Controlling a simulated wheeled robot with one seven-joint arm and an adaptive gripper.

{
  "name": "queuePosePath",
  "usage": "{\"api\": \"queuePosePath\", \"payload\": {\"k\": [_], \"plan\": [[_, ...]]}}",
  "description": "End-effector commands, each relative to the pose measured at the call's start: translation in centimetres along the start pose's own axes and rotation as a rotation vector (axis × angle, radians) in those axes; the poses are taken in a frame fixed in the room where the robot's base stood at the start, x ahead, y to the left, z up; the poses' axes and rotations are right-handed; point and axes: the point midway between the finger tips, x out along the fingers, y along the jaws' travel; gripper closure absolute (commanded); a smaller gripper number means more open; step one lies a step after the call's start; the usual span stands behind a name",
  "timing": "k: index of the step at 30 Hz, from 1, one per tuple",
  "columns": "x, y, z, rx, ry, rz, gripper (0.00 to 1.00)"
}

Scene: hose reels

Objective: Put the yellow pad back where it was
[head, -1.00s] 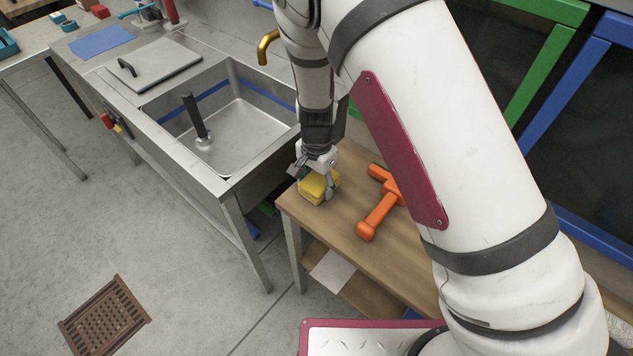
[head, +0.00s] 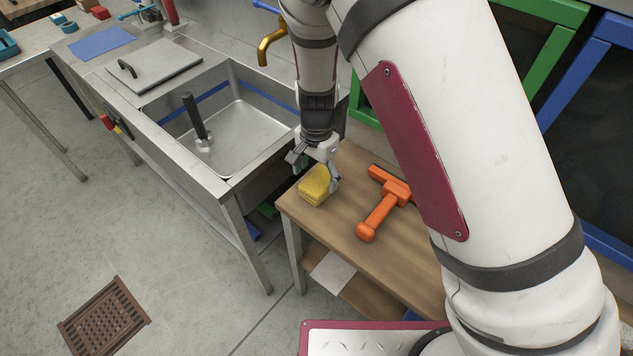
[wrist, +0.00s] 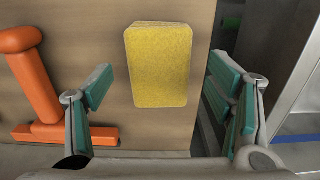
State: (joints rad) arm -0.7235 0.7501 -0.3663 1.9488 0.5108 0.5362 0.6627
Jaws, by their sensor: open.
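The yellow pad (head: 314,186) lies on the wooden table (head: 345,240) near its left corner, by the sink unit. In the wrist view the pad (wrist: 159,65) lies between and beyond the open fingers, with bare wood visible between it and the left finger. My gripper (head: 316,163) is just behind and above the pad in the head view. Its teal-lined fingers (wrist: 160,100) are spread wide and hold nothing.
An orange hammer-shaped tool (head: 382,204) lies on the table to the right of the pad. The steel sink (head: 240,130) stands to the left, with a dark upright post (head: 196,118) in it. A brass tap (head: 271,42) is behind. A floor grate (head: 104,317) is at lower left.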

Motion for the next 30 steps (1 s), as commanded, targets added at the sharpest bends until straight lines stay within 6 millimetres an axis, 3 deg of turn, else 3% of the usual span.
{"api": "queuePosePath", "payload": {"k": [3, 9, 24, 26, 30], "plan": [[-2.8, -0.1, 0.1, -0.002, 0.001, -0.004, 0.26], [-6.2, -0.1, 0.1, -0.001, 0.0, -0.002, 0.26], [-8.7, 0.3, -0.1, -0.006, -0.005, -0.009, 0.26], [-9.8, 0.8, -0.3, -0.017, -0.011, -0.023, 0.26], [-14.3, 3.2, -0.9, -0.071, -0.028, -0.083, 0.26]]}}
